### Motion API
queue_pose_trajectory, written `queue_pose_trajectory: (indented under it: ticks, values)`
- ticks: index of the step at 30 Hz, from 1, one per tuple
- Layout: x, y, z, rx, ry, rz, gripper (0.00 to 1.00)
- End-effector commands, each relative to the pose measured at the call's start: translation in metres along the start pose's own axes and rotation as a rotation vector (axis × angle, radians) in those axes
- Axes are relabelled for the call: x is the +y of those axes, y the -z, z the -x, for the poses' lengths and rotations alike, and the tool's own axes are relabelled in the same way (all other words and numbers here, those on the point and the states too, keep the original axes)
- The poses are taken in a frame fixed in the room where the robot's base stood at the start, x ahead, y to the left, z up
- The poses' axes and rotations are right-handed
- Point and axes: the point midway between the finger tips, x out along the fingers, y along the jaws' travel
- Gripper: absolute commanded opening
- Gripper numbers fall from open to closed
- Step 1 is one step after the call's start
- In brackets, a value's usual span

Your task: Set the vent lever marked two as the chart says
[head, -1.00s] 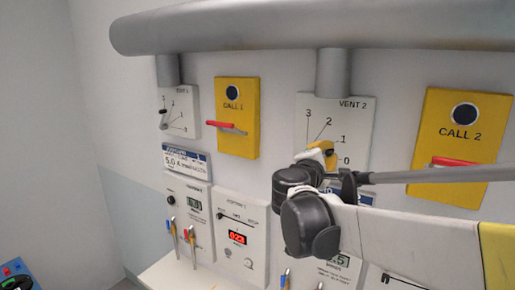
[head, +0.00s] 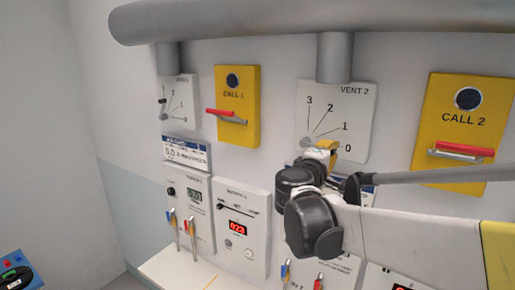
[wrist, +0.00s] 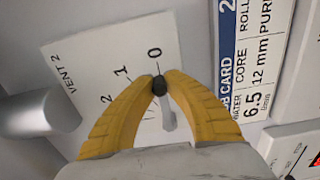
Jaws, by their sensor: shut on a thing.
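The VENT 2 panel (head: 365,105) is a white plate below a grey duct, with a dial marked 0 to 3. It also fills the left of the wrist view (wrist: 80,110). My gripper (wrist: 160,84) is shut on the dark knob of the vent lever (wrist: 168,118). The lever points along the 0 line in the wrist view. In the head view my gripper (head: 330,147) is beside the 0 mark, and my wrist hides the lower part of the panel. No chart of vent settings can be made out.
A job card (wrist: 240,60) marked 2 is close to my right finger in the wrist view. A yellow CALL 2 box (head: 480,115) with a red handle stands right of the panel. The CALL 1 box (head: 238,95) and VENT 1 panel (head: 186,95) are to the left.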

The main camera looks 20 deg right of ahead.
Motion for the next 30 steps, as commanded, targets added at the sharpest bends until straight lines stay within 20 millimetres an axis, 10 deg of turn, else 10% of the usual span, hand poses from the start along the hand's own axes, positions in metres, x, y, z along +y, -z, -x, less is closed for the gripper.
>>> queue_pose_trajectory:
  ticks: [5,9,20,30]
  values:
    - [-0.001,0.001,0.0,0.002,0.002,-0.001,0.0]
    - [-0.001,0.001,0.0,0.002,0.001,-0.001,0.38]
    - [0.0,0.001,0.006,0.002,0.001,0.0,0.38]
    - [-0.001,0.002,0.075,0.007,0.001,0.0,0.38]
